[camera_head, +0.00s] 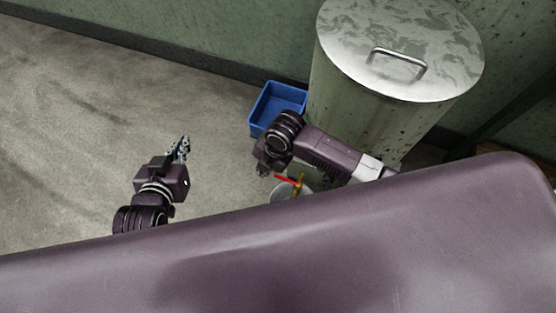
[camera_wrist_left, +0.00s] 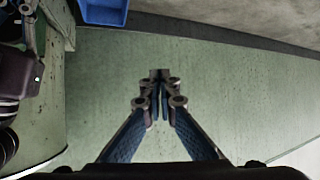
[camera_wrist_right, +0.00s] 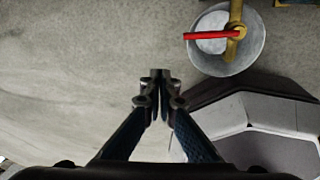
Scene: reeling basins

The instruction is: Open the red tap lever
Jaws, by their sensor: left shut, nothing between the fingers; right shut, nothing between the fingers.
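The red tap lever (camera_head: 286,180) shows small in the head view, just below my right gripper (camera_head: 263,172). In the right wrist view the lever (camera_wrist_right: 208,36) points left from the brass tap (camera_wrist_right: 234,48), roughly crosswise to the tap body. The tap stands over a round grey metal vessel (camera_wrist_right: 220,68). My right gripper (camera_wrist_right: 160,78) is shut and empty, apart from the lever, which lies up and to the right of its fingertips. My left gripper (camera_head: 183,148) is shut and empty, well left of the tap; its closed fingers also show in the left wrist view (camera_wrist_left: 160,78).
A blue crate (camera_head: 257,107) stands on the floor by the wall behind my right arm. A large metal bin with a handled lid (camera_head: 345,50) stands right of it. The concrete floor at the left is clear. My own body hides the foreground.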

